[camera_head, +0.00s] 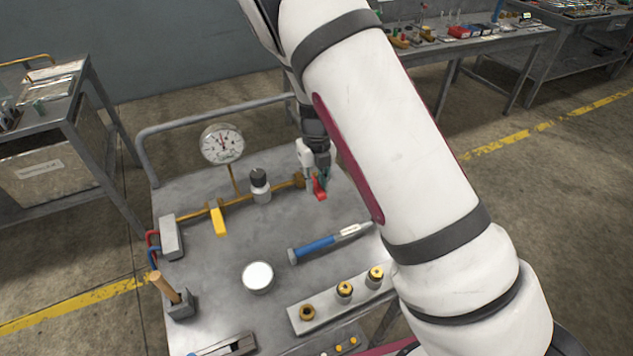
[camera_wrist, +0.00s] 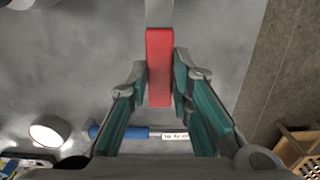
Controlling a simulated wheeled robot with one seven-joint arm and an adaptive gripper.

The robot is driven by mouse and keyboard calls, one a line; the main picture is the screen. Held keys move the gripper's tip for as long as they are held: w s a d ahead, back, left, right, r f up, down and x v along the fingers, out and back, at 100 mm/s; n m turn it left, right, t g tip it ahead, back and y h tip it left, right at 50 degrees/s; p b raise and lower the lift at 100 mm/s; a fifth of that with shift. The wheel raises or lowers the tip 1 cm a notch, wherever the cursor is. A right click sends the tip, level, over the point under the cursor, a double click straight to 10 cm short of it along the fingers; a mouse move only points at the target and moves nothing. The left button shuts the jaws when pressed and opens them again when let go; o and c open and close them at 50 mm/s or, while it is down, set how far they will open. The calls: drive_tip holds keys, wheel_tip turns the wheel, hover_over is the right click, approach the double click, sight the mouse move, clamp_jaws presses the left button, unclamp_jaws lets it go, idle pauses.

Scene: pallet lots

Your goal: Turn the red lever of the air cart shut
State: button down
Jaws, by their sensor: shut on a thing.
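The red lever (camera_head: 319,188) is at the right end of the brass pipe line on the air cart (camera_head: 240,242). It points toward the front of the cart in the head view. My gripper (camera_head: 317,172) is at the lever, with its fingers on either side of it. In the wrist view the red lever (camera_wrist: 159,50) runs lengthwise between the teal-padded fingers of my gripper (camera_wrist: 161,75), which is shut on it. The valve body under the lever is mostly hidden by my gripper.
A yellow lever (camera_head: 218,221), a pressure gauge (camera_head: 222,144) and a black-capped part (camera_head: 260,185) stand left of my gripper. A blue-handled tool (camera_head: 318,243) and a white round lid (camera_head: 258,277) lie in front. A holder with brass fittings (camera_head: 335,304) is nearer.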

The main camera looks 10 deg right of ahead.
sight(316, 186)
drive_tip(key=shift+a, duration=0.1)
drive_tip(key=c, duration=1.4)
unclamp_jaws()
drive_tip(key=shift+c, duration=0.2)
wheel_tip(316, 186, up, 12)
